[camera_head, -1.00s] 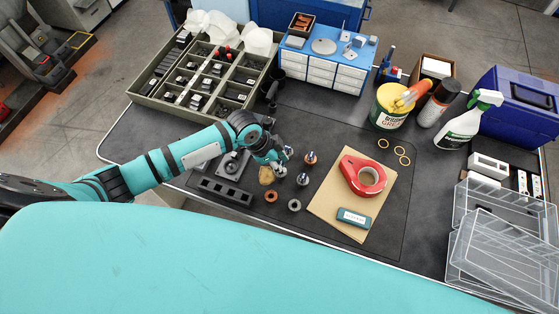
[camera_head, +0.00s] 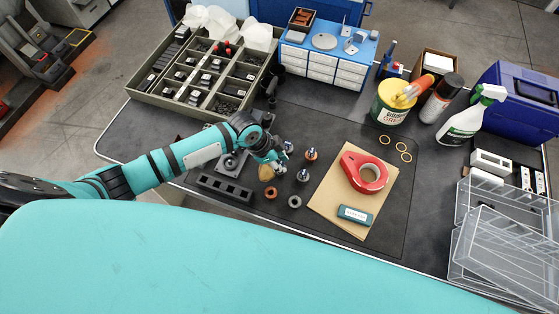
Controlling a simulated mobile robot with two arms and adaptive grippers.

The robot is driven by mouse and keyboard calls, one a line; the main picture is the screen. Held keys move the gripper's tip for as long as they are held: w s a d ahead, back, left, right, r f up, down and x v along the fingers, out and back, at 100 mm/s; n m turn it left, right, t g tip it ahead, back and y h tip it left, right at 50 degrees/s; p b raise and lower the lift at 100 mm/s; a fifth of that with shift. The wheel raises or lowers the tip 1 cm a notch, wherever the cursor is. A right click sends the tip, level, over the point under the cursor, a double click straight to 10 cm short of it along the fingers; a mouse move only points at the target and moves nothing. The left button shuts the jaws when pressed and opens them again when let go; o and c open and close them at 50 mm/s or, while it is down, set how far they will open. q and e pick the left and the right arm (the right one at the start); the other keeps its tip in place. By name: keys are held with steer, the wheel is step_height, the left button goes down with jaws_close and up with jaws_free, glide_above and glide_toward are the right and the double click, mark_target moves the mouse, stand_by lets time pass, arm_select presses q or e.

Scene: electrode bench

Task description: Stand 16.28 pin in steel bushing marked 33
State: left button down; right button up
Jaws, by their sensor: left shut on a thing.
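My left gripper (camera_head: 284,161) is over the dark mat, with its fingers pointing right and down. It is shut on a small metal pin, mostly hidden by the fingers; a silvery part (camera_head: 281,170) shows just below them. An empty grey steel bushing (camera_head: 295,202) lies below and right of the gripper. A copper-coloured bushing (camera_head: 271,192) lies left of it. Another grey bushing with a pin upright in it (camera_head: 303,176) and a copper-coloured one with a pin (camera_head: 311,155) stand right of the gripper. The markings are too small to read. My right gripper is out of view.
A dark block with square holes (camera_head: 223,188) lies left of the bushings. A compartment tray (camera_head: 160,99) stands at the back left.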

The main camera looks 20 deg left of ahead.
arm_select(q)
steer(key=shift+f, duration=0.15)
steer(key=c, duration=1.1)
jaws_free()
steer(key=v, duration=1.2)
